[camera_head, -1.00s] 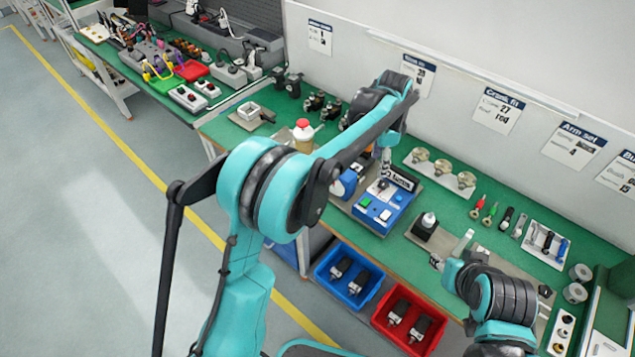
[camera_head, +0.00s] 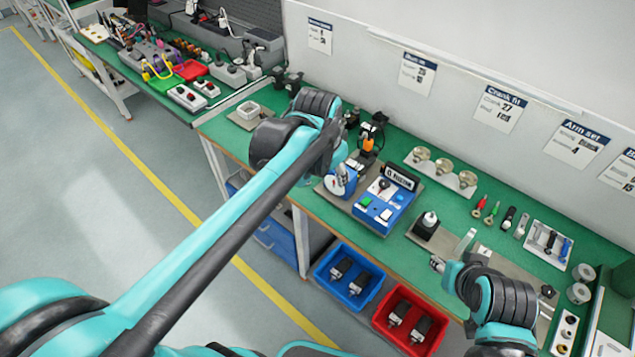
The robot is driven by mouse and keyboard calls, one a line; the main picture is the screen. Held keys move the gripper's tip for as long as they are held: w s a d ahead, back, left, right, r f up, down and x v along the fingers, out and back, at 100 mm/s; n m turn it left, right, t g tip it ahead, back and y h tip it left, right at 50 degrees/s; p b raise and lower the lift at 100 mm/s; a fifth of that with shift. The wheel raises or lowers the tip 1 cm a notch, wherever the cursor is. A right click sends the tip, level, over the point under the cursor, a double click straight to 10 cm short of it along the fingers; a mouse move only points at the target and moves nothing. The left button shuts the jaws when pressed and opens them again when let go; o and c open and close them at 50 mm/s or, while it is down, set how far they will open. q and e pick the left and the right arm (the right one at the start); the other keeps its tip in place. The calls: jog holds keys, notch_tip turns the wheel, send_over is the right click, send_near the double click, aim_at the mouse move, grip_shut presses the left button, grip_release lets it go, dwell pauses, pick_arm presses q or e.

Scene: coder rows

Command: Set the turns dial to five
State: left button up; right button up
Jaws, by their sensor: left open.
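A blue control box (camera_head: 375,218) stands on the green bench. Its pale top panel carries a small dial (camera_head: 383,184), a green button (camera_head: 366,201) and a white button (camera_head: 386,215). The dial's setting is too small to read. A black display (camera_head: 398,178) stands behind the panel, its text blurred. My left gripper (camera_head: 343,180) is open, left of the panel, in front of a round blue-and-white part; its fingertips are small and partly lost against that part. My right gripper (camera_head: 449,254) hangs over the bench at the right; its jaw opening is unclear.
A black block with a white knob (camera_head: 429,222) stands right of the box. A plate with round metal parts (camera_head: 441,168) lies behind. A blue bin (camera_head: 348,276) and red bin (camera_head: 410,320) sit below the bench front. Cards hang on the back wall.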

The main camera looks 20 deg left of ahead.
pick_arm(q)
jog(key=shift+n+t, duration=0.4)
jog(key=shift+n, duration=0.5)
jog(key=shift+s+a+f, duration=0.1)
jog(key=shift+s+a, duration=0.25)
jog(key=shift+s, duration=0.35)
jog(key=shift+s+a+f, duration=0.1)
jog(key=shift+s+a, duration=0.3)
jog(key=shift+s, duration=0.35)
jog(key=shift+s+a, duration=0.35)
jog(key=shift+s, duration=0.35)
jog(key=s+a+f+n+t, duration=0.1)
jog(key=s+a+f+n, duration=0.1)
jog(key=s, duration=0.3)
jog(key=s+a+f+n+t, duration=0.1)
jog(key=s+a+f+n, duration=0.1)
jog(key=s, duration=0.3)
jog(key=shift+s+f+n+y, duration=0.2)
jog(key=shift+f+n+y, duration=0.1)
jog(key=shift+f+n, duration=0.2)
jog(key=shift+a, duration=0.1)
